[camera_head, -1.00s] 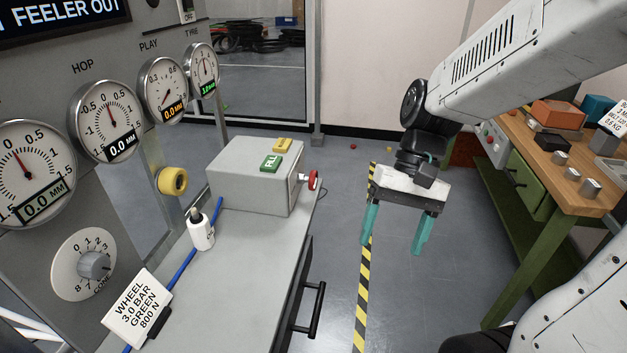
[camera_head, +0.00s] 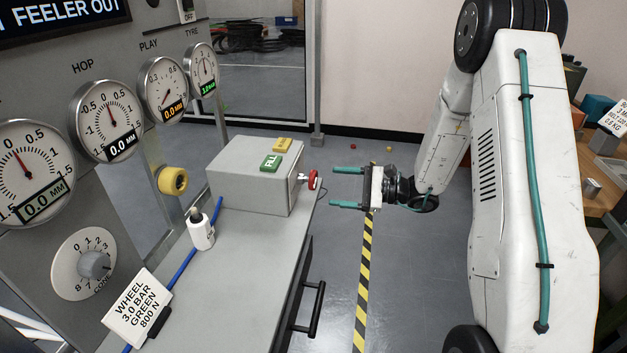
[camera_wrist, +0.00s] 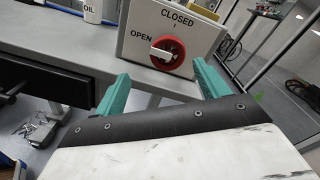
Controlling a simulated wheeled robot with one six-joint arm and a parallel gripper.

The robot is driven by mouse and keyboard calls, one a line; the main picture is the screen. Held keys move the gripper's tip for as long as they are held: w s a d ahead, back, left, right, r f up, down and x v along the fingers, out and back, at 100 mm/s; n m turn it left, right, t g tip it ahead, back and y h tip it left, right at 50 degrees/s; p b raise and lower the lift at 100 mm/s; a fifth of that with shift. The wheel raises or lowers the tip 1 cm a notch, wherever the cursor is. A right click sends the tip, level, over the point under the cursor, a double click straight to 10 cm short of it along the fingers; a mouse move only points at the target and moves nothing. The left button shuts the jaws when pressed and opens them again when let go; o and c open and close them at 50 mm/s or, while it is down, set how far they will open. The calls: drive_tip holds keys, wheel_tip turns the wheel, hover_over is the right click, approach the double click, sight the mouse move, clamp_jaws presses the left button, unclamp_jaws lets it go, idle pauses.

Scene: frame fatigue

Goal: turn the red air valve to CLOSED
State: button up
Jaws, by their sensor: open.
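The red air valve (camera_head: 313,180) is a round red knob on the right side of the grey box (camera_head: 243,190), which stands on the grey bench. In the wrist view the red valve (camera_wrist: 167,53) shows face on, with a white pointer whose end lies on the left, toward the word OPEN. The word CLOSED is printed above the knob. My gripper (camera_head: 337,188) is open and empty, with its teal fingers level and aimed at the valve from the right, a short gap away. In the wrist view its fingers (camera_wrist: 160,88) lie below and either side of the knob.
A white oil bottle (camera_head: 201,230) and a sign card (camera_head: 137,308) are on the bench. A wooden workbench (camera_head: 606,200) is behind my arm at right. Floor below the gripper is clear.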

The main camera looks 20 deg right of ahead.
sight(316, 180)
drive_tip(key=shift+t, duration=0.4)
drive_tip(key=x, duration=0.8)
drive_tip(key=shift+w+d+r, duration=0.15)
drive_tip(key=shift+w+r, duration=0.1)
drive_tip(key=shift+r, duration=0.05)
drive_tip(key=c, duration=1)
